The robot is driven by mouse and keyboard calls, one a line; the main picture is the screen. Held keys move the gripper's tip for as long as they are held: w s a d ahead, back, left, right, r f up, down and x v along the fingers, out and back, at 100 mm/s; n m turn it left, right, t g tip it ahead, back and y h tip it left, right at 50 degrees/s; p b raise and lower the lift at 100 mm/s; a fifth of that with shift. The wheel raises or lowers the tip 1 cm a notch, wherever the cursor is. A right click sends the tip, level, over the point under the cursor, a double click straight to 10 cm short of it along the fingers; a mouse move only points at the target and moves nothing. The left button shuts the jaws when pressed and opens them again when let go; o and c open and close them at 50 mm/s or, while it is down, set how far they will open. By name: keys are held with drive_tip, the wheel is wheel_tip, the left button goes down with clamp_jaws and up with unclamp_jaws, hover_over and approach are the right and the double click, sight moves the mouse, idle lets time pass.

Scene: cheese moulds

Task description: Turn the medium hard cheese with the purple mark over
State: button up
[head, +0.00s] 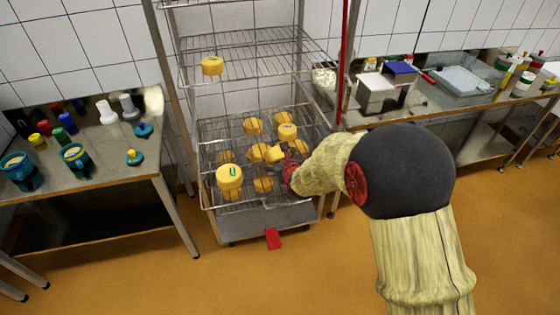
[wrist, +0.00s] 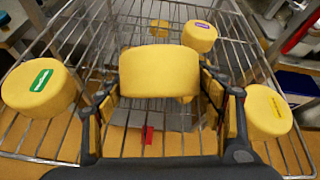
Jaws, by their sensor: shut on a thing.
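My gripper (head: 287,163) is over the lower wire shelf of the rack, shut on a yellow cheese (wrist: 158,72). In the wrist view this cheese sits between the two fingers (wrist: 160,88), and no coloured mark shows on its visible faces. The held cheese also shows at the gripper's tip in the head view (head: 274,155). A yellow cheese with a purple mark on top (wrist: 200,37) stands beyond the held one, to the right and apart from it. In the head view it appears just above the gripper (head: 287,132).
A green-marked cheese (wrist: 38,88) is left of my gripper and a yellow-marked cheese (wrist: 267,112) is right. Several other cheeses crowd the lower shelf (head: 212,133). One cheese (head: 212,66) stands on the upper shelf. Rack posts and side tables (head: 110,150) flank the space.

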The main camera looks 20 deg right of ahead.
drive_tip(key=shift+w+f+b, duration=0.15)
drive_tip(key=shift+w+b, duration=0.2)
drive_tip(key=shift+b, duration=1.5)
drive_tip(key=b, duration=0.5)
drive_tip(key=shift+m, duration=0.3)
drive_tip(key=b, duration=0.6)
drive_tip(key=shift+s+a, duration=0.1)
drive_tip(key=shift+s, duration=0.25)
drive_tip(key=shift+r+m, duration=0.3)
drive_tip(key=shift+m, duration=0.3)
drive_tip(key=shift+a, duration=0.1)
